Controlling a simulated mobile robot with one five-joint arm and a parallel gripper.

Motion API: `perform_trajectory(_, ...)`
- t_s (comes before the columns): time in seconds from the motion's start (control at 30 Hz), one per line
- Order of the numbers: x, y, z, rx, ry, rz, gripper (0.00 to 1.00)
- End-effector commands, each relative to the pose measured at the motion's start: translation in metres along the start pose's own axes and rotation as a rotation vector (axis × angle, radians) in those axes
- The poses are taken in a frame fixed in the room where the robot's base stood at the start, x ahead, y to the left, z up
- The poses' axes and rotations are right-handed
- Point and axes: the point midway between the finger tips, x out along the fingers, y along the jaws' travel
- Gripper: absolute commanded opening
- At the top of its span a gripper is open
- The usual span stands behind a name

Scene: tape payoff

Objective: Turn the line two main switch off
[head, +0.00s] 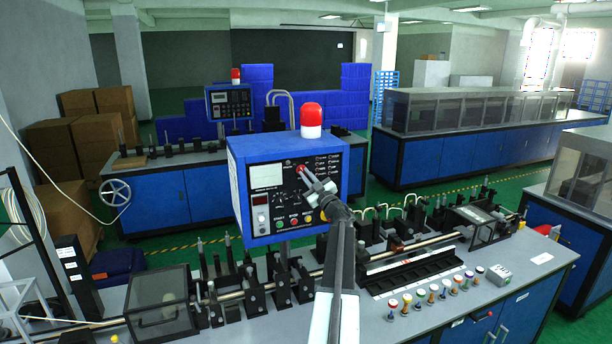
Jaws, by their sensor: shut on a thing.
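A blue control box (284,182) stands on a post at the near bench, with a dark front panel of buttons, labels and a pale screen. My gripper (307,175) reaches up from below to the upper middle of this panel. It is shut on a small red switch (300,169), which is mostly hidden by the jaws. Its dial position and label are too small to read. A second blue control box (229,103) stands on the bench behind, out of my gripper's reach area in the picture.
A red and white beacon (311,120) sits on top of the near box. Lower panel buttons (294,220) lie just below my gripper. The near bench (395,334) carries rods, clamps, a clear cover (160,303) and several coloured spools (432,290). Green floor shows between the benches.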

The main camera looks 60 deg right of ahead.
Motion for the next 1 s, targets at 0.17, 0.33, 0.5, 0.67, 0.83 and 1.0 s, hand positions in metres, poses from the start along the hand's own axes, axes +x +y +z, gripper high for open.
perform_trajectory(0.17,0.0013,0.0046,-0.0016,-0.115,0.001,-0.045,0.00)
perform_trajectory(0.33,0.0011,0.0046,-0.0013,-0.199,0.001,-0.079,0.00)
perform_trajectory(0.5,0.0008,0.0040,-0.0008,-0.252,0.002,-0.101,0.00)
perform_trajectory(0.67,0.0004,0.0037,-0.0004,-0.276,0.003,-0.110,0.00)
perform_trajectory(0.83,0.0002,0.0035,0.0000,-0.284,0.002,-0.113,0.00)
perform_trajectory(1.0,0.0000,0.0033,0.0002,-0.284,0.002,-0.113,0.00)
